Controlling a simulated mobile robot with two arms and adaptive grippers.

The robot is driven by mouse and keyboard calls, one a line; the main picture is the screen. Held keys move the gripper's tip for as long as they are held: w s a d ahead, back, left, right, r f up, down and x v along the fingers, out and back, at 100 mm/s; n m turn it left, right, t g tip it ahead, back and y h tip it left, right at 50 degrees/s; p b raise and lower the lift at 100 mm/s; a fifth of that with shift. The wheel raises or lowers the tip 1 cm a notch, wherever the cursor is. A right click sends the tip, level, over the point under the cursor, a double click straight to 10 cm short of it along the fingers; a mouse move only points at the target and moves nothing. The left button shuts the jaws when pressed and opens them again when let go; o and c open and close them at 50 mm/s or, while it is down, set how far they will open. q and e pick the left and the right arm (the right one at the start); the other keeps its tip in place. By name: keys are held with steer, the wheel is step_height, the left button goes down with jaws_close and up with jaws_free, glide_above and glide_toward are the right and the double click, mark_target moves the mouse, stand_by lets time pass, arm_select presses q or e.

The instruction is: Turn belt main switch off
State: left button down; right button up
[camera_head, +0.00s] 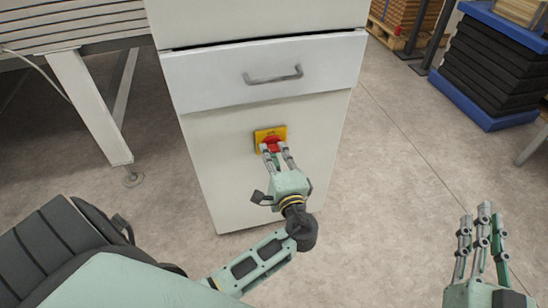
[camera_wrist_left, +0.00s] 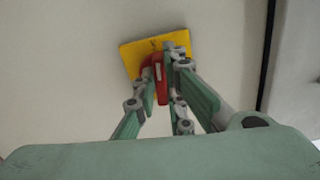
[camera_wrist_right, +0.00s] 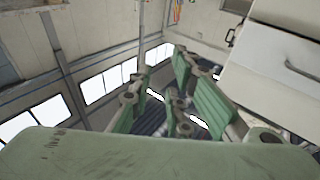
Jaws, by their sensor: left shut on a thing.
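The belt main switch is a red knob on a yellow plate (camera_head: 270,133), set on the front of a white cabinet below its drawer. In the left wrist view the yellow plate (camera_wrist_left: 131,55) looks tilted and the red knob (camera_wrist_left: 160,84) sits between my fingers. My left gripper (camera_head: 273,152) is at the switch, its fingers closed around the red knob. It also shows in the left wrist view (camera_wrist_left: 162,80). The fingers hide part of the knob. My right gripper (camera_head: 482,228) is away from the cabinet at the lower right, its fingers apart and empty.
The white cabinet (camera_head: 220,170) has a drawer (camera_head: 215,80) with a grey handle (camera_head: 273,79) above the switch. A machine leg (camera_head: 90,110) stands to the left. Dark stacked sheets on a blue base (camera_head: 480,115) are at the upper right.

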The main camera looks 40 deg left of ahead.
arm_select(q)
steer(key=shift+f+n+b, duration=0.15)
steer(key=shift+n+b, duration=0.2)
steer(key=shift+n, duration=0.45)
arm_select(e)
step_height(320, 180, up, 6)
steer(key=s+t+y, duration=0.1)
steer(key=s+t, duration=0.1)
steer(key=t, duration=0.1)
steer(key=shift+a, duration=0.15)
steer(key=shift+f, duration=0.1)
arm_select(q)
steer(key=c, duration=1.8)
jaws_free()
steer(key=v, duration=1.2)
steer(key=shift+s, duration=0.1)
